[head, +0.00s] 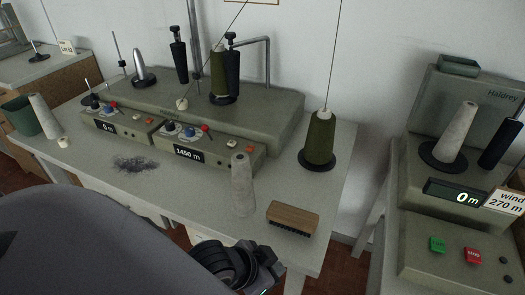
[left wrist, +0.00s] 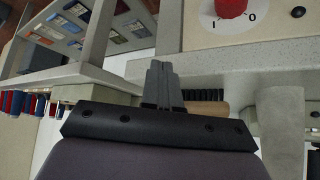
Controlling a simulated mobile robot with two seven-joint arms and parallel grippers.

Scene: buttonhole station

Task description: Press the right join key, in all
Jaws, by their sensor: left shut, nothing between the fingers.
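Two low control boxes stand on the table. The left box (head: 120,126) reads 0 m and the right box (head: 215,149) reads 1450 m. Each carries small blue, red and pale controls on top; which is the join key is too small to tell. My left gripper (left wrist: 162,72) is shut and empty in the left wrist view. In the head view my left wrist is low at the bottom, in front of the table and apart from the boxes; its fingertips are unclear. My right gripper is out of view.
A wooden brush (head: 292,217), a grey cone (head: 242,182) and a green thread cone (head: 319,138) stand on the table's right part. Dark lint (head: 136,163) lies in front of the left box. Another machine (head: 449,195) is at the right.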

